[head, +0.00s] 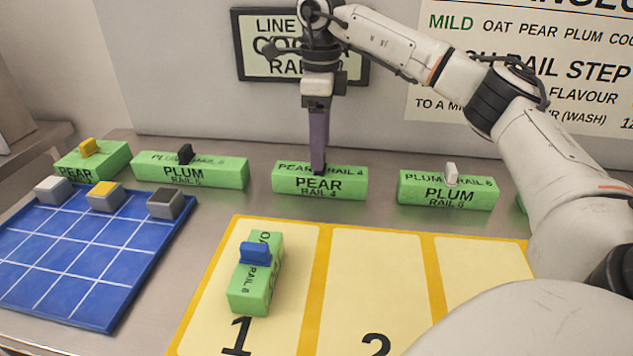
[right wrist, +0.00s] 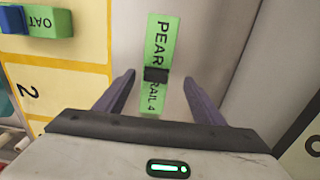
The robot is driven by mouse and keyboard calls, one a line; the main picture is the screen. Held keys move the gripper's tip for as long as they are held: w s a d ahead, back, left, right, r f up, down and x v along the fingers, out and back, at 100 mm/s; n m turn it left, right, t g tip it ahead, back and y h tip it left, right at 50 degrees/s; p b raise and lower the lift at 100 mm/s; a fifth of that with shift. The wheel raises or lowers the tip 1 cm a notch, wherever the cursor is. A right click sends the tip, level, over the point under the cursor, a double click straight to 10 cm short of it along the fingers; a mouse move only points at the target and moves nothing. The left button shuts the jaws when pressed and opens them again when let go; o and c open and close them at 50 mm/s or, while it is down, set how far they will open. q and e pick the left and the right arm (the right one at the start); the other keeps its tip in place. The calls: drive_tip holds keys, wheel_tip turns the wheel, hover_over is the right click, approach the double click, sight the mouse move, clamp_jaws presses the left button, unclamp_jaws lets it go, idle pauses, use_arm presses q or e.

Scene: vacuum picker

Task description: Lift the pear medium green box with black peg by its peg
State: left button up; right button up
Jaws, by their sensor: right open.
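The pear medium green box (head: 320,187), lettered "PEAR RAIL 4", lies on the steel counter by the back wall. In the right wrist view the box (right wrist: 160,40) shows its black peg (right wrist: 156,75) at mid-length on top. My right gripper (head: 318,166) points straight down over this box, its purple fingers in line with the peg and mostly hiding it in the head view. In the right wrist view the right gripper (right wrist: 158,80) is open and empty, one finger on each side of the box and peg, apart from both. My left gripper is not in view.
Plum boxes with a black peg (head: 190,172) and a white peg (head: 448,190) flank it; a pear box with yellow peg (head: 92,160) is far left. A blue gridded tray (head: 75,260) holds small grey blocks. An oat box (head: 256,280) stands on the numbered yellow mat (head: 375,270).

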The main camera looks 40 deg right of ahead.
sight(320, 174)
drive_tip(key=f, duration=0.6)
drive_tip(key=shift+s+a, duration=0.2)
drive_tip(key=shift+s, duration=0.15)
drive_tip(key=shift+f, duration=0.55)
drive_tip(key=c, duration=1.3)
